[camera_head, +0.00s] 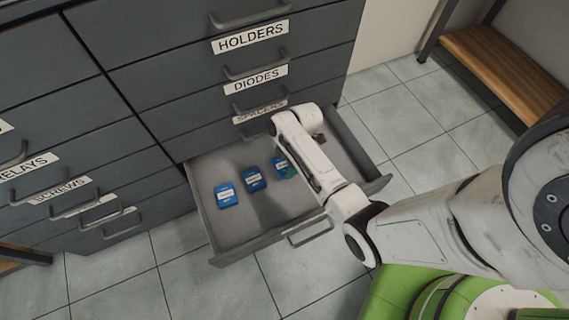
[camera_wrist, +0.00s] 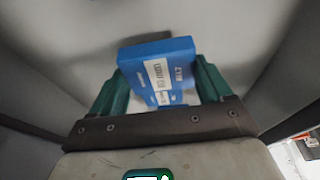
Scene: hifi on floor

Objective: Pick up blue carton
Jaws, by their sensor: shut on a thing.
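A blue carton (camera_wrist: 158,67) with a white label sits between the two green fingers of my gripper (camera_wrist: 160,92) in the wrist view. The gripper is shut on it, with a finger at each side. In the head view the held blue carton (camera_head: 279,164) is partly hidden by my arm, at the right of a row in the open drawer (camera_head: 230,240). Two more blue cartons lie left of it in the drawer, a middle one (camera_head: 253,179) and a left one (camera_head: 226,195). I cannot tell whether the held carton touches the drawer floor.
The drawer is pulled out of a dark grey cabinet (camera_head: 200,75) with labelled drawers above it. Its walls stand around the cartons. A wooden bench (camera_head: 505,70) stands at the upper right. Tiled floor (camera_head: 190,275) lies open in front.

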